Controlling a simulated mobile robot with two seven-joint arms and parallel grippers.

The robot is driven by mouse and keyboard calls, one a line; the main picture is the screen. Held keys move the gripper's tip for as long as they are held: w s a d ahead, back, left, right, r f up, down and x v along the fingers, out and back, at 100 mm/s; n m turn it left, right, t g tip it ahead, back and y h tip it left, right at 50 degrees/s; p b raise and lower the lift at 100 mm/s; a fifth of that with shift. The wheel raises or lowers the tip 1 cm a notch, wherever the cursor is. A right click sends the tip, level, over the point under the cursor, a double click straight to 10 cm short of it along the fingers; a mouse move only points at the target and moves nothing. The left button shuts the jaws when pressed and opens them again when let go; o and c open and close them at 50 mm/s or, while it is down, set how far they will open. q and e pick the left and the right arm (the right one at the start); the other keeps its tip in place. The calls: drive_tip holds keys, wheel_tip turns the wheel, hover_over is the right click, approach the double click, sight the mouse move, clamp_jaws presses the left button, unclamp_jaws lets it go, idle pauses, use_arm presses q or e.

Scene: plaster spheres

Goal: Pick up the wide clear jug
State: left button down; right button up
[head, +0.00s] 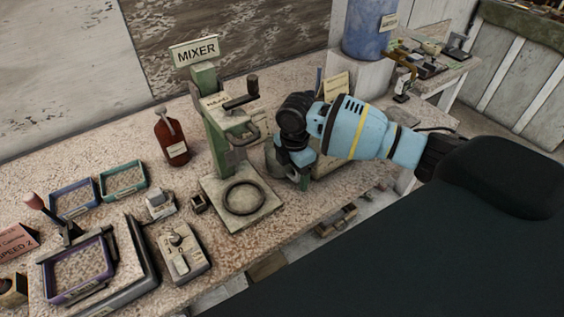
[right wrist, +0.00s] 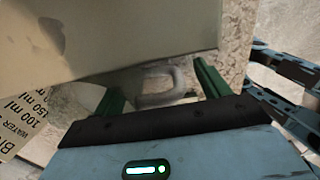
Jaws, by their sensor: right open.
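My right gripper (head: 297,178) reaches down at the right part of the bench in the head view, and my arm hides much of what stands behind it. In the right wrist view its two green fingers (right wrist: 160,92) are apart. A pale grey loop-shaped handle (right wrist: 181,82) shows between them, seemingly not gripped. A large pale smooth body fills the top left just beyond the handle; I cannot tell for sure that it is the wide clear jug. In the head view I cannot make out the jug clearly. My left gripper is not in view.
A green mixer stand (head: 207,130) with a ring on its base is just left of my right gripper. A red-brown bottle (head: 171,141) stands farther left. A card with ml amounts (right wrist: 36,112) is at the wrist view's left. The bench's front edge is close.

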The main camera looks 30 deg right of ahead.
drive_tip(key=c, duration=1.5)
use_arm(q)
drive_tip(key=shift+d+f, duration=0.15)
use_arm(e)
drive_tip(key=shift+r, duration=0.1)
